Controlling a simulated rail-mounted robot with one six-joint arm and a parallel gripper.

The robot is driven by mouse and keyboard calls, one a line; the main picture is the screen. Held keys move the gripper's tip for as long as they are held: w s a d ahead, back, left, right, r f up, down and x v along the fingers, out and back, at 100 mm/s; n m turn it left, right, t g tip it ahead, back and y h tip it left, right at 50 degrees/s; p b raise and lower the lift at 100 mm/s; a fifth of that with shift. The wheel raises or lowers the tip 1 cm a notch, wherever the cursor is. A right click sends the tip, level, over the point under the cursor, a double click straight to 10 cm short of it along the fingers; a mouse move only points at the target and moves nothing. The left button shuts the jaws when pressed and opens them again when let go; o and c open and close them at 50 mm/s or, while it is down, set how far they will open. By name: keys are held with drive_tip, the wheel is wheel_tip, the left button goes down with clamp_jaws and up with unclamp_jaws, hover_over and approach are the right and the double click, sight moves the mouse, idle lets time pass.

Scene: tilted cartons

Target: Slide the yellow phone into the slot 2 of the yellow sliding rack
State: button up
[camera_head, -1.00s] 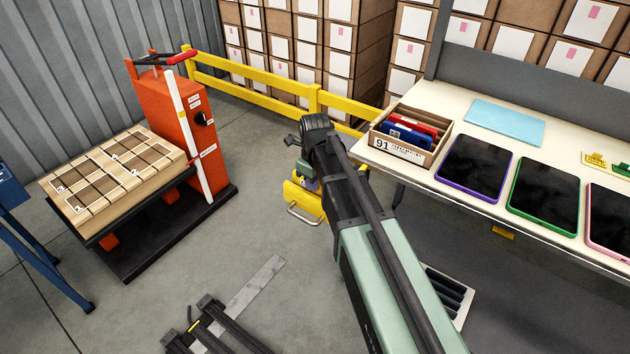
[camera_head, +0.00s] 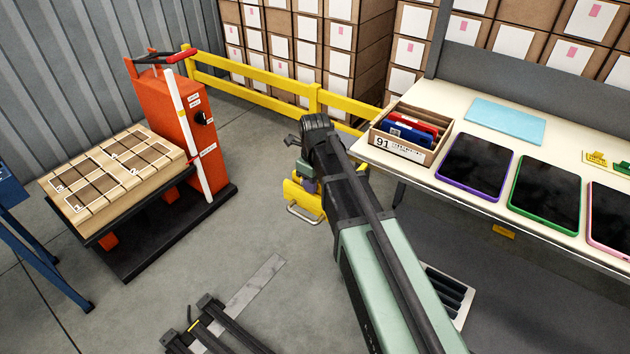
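I cannot pick out a yellow phone for sure. A yellow object with a metal handle (camera_head: 304,197) shows low behind my arm, partly hidden; I cannot tell whether it is the yellow sliding rack. A tan wooden slotted block with numbered sections (camera_head: 117,168) lies tilted on the orange lift (camera_head: 172,120) at the left. A dark frame (camera_head: 215,335) with a small yellow strip is cut off by the bottom edge. My green and black arm rises from the bottom centre to a dark joint; I cannot make out my gripper's fingers.
A white table (camera_head: 470,212) at the right holds a carton marked 91 (camera_head: 400,150) with blue and red items, a light blue sheet (camera_head: 505,122) and several dark tablets (camera_head: 475,167). A yellow rail (camera_head: 265,86) and stacked cartons stand behind. Grey floor is open between lift and arm.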

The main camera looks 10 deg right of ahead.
drive_tip(key=shift+o, duration=0.6)
wheel_tip(320, 180, up, 11)
drive_tip(key=p, duration=1.1)
wheel_tip(320, 180, up, 7)
drive_tip(key=p, duration=0.6)
drive_tip(key=shift+p, duration=0.4)
drive_tip(key=shift+f, duration=0.1)
